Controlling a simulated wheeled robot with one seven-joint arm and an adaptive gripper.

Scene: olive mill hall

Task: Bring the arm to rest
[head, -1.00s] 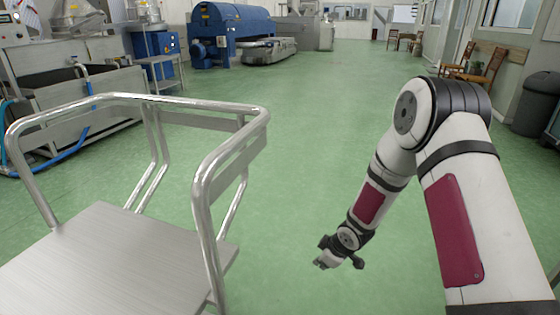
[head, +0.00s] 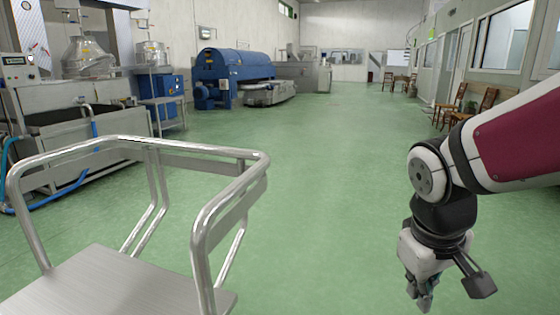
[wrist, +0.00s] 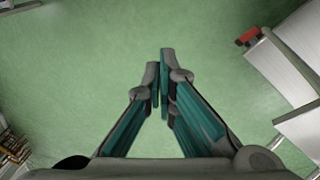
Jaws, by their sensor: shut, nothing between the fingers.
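My arm is at the right of the head view, with its wrist bent so that my gripper (head: 424,303) hangs pointing down over the green floor. In the wrist view my gripper (wrist: 160,75) shows its two fingers with teal inner sides, brought together at the tips. Nothing is between them. The gripper is apart from everything around it.
A steel cart (head: 85,285) with a tubular rail stands at the left front. Behind it are a steel washing tank (head: 75,160) and a blue machine (head: 235,66). Wooden chairs (head: 480,103) line the right wall. The green floor (head: 320,170) in the middle is clear.

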